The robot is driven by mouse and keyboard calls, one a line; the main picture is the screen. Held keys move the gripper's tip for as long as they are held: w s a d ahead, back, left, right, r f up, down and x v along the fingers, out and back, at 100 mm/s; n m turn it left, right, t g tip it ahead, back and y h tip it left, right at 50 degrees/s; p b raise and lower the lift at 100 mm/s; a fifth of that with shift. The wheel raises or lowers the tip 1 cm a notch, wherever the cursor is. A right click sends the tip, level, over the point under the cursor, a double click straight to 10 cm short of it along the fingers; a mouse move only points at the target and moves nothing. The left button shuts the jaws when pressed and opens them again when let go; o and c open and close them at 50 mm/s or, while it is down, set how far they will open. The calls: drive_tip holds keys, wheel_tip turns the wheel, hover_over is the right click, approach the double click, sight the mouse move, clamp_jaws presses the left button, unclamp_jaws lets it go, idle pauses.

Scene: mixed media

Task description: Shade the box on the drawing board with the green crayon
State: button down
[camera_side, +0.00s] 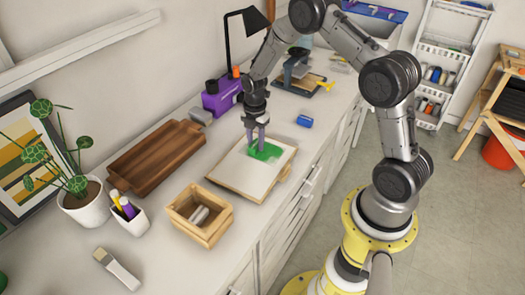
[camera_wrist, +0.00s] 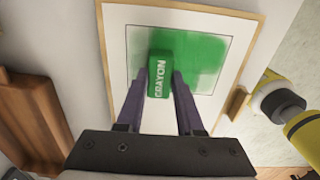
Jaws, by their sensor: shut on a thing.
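My gripper (camera_side: 256,144) is shut on the green crayon, and its two fingers show in the wrist view (camera_wrist: 162,88). The green crayon (camera_wrist: 159,76) is a short block with white "CRAYON" lettering, held over the drawing board (camera_side: 235,178). The board has white paper and a wooden edge. A drawn box on the paper (camera_wrist: 196,60) holds a green patch (camera_wrist: 205,52). In the wrist view the green fills much of the box's upper and right part, with paler areas at the edges. The crayon appears to touch the paper, but its tip is hidden.
A wooden tray (camera_side: 155,157) lies left of the board. A wooden crate (camera_side: 205,236) with grey pieces stands in front, beside a white cup (camera_side: 135,222) of markers and a potted plant (camera_side: 85,205). A blue block (camera_side: 305,121) lies right of the board. A purple box (camera_side: 222,97) stands behind.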

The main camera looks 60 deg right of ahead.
sight(269, 156)
drive_tip(key=shift+s+d+f, duration=0.1)
drive_tip(key=shift+s+f, duration=0.05)
drive_tip(key=shift+s, duration=2.4)
drive_tip(key=shift+w+a, duration=0.2)
drive_tip(key=shift+w, duration=2.8)
drive_tip(key=shift+s, duration=0.15)
drive_tip(key=shift+s+d, duration=0.2)
drive_tip(key=shift+s, duration=2.65)
drive_tip(key=shift+w, duration=0.1)
drive_tip(key=shift+w+a, duration=0.2)
drive_tip(key=shift+w, duration=2.75)
